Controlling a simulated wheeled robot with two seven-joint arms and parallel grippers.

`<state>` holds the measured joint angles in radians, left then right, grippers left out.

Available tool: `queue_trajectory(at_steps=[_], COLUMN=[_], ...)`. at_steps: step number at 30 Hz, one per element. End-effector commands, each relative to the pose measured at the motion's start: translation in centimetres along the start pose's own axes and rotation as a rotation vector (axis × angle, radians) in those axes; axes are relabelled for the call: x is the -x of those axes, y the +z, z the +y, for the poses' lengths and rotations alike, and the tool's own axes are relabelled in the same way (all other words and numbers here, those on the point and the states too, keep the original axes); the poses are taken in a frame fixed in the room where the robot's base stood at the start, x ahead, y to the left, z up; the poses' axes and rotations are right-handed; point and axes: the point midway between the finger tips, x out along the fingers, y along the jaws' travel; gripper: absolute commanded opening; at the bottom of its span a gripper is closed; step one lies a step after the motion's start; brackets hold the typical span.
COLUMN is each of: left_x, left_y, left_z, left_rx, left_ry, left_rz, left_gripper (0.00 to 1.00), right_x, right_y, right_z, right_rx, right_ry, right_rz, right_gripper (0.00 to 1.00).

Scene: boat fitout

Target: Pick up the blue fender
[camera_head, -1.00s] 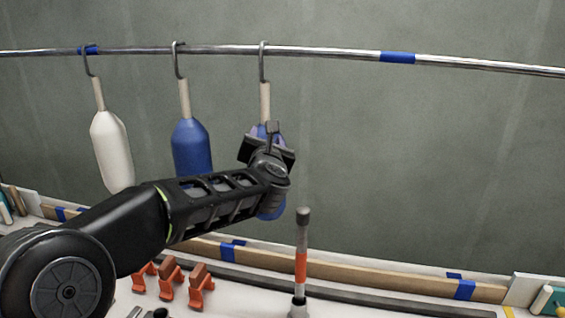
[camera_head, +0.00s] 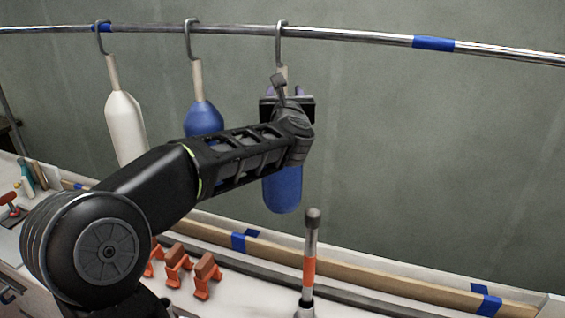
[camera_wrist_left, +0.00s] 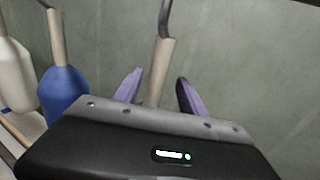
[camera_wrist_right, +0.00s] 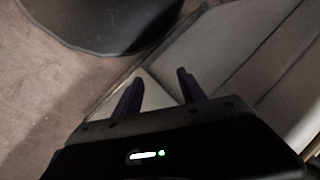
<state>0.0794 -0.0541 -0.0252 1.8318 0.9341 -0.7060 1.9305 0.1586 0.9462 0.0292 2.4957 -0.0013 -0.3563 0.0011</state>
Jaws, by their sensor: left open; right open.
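A blue fender (camera_head: 283,188) hangs from a hook on the rail at the right of the row, largely hidden behind my left gripper and arm. A second blue fender (camera_head: 203,118) hangs in the middle; it also shows in the left wrist view (camera_wrist_left: 64,93). My left gripper (camera_head: 285,92) is at the neck of the right-hand fender. In the left wrist view its open purple fingers (camera_wrist_left: 160,92) stand on either side of that fender's tan rope (camera_wrist_left: 160,70); contact cannot be told. My right gripper (camera_wrist_right: 158,92) is open and empty, low near the floor.
A white fender (camera_head: 125,126) hangs at the left. The metal rail (camera_head: 350,36) runs across the top. Orange clamps (camera_head: 205,275) and an upright orange-banded rod (camera_head: 309,262) stand on the bench below. The space right of the fenders is clear.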

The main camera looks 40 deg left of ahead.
Motion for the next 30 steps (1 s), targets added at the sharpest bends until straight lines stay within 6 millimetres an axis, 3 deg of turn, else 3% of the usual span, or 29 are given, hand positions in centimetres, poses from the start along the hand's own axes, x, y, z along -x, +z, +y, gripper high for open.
queue_trajectory(at_steps=[12, 22, 30], left_x=[-0.9, -5.2, -5.8], left_y=[0.1, 0.1, -0.1], left_z=[0.1, 0.5, 0.5], left_rx=[-0.002, -0.002, -0.001], left_ry=[0.0, 0.001, -0.001], left_rz=[0.0, 0.001, -0.001], left_gripper=[0.48, 0.48, 0.48], right_x=[0.4, 2.4, 2.4], right_y=[0.0, 0.0, 0.0], right_z=[-0.1, -0.9, -0.9], right_rx=[0.0, 0.0, 0.0], right_ry=[0.0, 0.0, 0.0], right_rz=[0.0, -0.001, -0.002], right_gripper=[0.48, 0.48, 0.48])
